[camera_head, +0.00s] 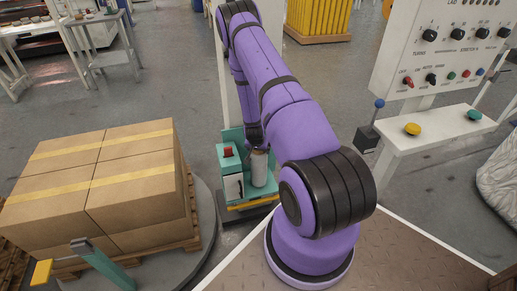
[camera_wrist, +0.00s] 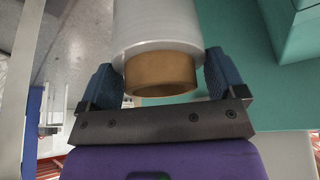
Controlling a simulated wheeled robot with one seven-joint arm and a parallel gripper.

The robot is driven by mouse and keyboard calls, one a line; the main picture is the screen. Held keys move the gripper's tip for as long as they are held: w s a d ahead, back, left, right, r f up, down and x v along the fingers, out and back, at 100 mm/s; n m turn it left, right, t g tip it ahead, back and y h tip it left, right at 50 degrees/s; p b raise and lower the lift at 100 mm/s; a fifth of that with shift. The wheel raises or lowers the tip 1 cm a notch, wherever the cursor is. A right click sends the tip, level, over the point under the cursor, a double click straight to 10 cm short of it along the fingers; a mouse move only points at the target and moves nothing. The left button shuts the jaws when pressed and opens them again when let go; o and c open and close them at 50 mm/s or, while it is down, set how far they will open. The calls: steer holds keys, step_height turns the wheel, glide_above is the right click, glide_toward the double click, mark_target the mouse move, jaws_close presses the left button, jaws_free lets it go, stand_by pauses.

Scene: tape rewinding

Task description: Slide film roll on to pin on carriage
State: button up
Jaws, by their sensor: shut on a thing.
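In the wrist view my gripper (camera_wrist: 162,85) has its two blue fingers closed on either side of the film roll. The film roll (camera_wrist: 158,25) is whitish, with a brown cardboard core (camera_wrist: 160,75) sticking out at the near end. In the head view the film roll (camera_head: 260,167) stands upright at the teal carriage (camera_head: 233,197), below my purple arm. The teal carriage also fills the right of the wrist view (camera_wrist: 240,40). The pin cannot be made out, and I cannot tell whether the roll is around it. My gripper is mostly hidden by my arm in the head view.
A pallet of taped cardboard boxes (camera_head: 100,190) stands on a round turntable (camera_head: 207,225) left of the carriage. A control panel (camera_head: 445,50) with knobs and buttons is at the right. A white mast (camera_head: 228,90) rises behind the carriage. Open grey floor lies behind.

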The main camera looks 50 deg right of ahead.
steer(key=shift+f, duration=0.4)
steer(key=o, duration=1.5)
step_height(320, 180, up, 8)
steer(key=shift+r, duration=0.1)
steer(key=v, duration=1)
steer(key=shift+a+r, duration=0.1)
steer(key=shift+r, duration=0.2)
stand_by(0.3)
